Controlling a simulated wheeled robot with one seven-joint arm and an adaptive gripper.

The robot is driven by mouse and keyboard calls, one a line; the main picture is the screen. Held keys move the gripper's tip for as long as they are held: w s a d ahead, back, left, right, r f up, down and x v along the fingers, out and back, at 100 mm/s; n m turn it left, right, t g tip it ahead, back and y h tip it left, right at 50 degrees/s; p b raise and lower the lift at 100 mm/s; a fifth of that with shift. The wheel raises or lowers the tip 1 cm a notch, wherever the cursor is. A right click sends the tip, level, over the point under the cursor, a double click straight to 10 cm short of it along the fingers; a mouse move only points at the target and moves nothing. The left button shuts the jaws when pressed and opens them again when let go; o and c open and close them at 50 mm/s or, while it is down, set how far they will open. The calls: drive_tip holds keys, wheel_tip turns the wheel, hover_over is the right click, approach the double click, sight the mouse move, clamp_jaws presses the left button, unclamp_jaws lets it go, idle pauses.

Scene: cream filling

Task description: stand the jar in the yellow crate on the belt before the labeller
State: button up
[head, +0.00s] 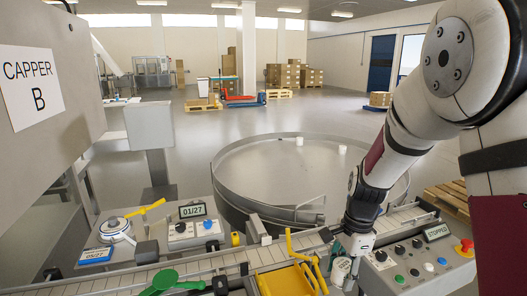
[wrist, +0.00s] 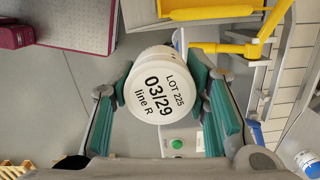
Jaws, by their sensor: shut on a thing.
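The jar is white; in the head view (head: 341,270) it hangs under my gripper (head: 345,258), at the front right of the belt. In the wrist view my gripper (wrist: 164,97) is shut on the jar (wrist: 158,82), a green pad on each side. The lid faces the camera and reads "LOT 225 03/29 line R". What appears to be the yellow crate (head: 285,281) is left of the jar at the bottom edge, partly cut off; its inside is not clear. The belt (head: 180,270) runs from lower left to the right behind it. I cannot make out the labeller for sure.
A control panel (head: 415,262) with a "STOPPED" display and a red button stands right of the jar. A yellow lever (head: 300,252) rises close to its left. A round steel table (head: 290,165) lies beyond the belt. A "CAPPER B" cabinet (head: 45,90) is at left.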

sight(338, 271)
drive_tip(key=n, duration=0.1)
drive_tip(key=w+f+n, duration=0.1)
drive_tip(key=n, duration=0.1)
drive_tip(key=shift+w+f+n, duration=0.15)
drive_tip(key=shift+w+n, duration=0.05)
drive_tip(key=shift+n, duration=0.1)
drive_tip(key=w+f+n+g+h, duration=0.1)
drive_tip(key=w+f+n, duration=0.3)
drive_tip(key=n, duration=0.8)
drive_tip(key=shift+f, duration=0.4)
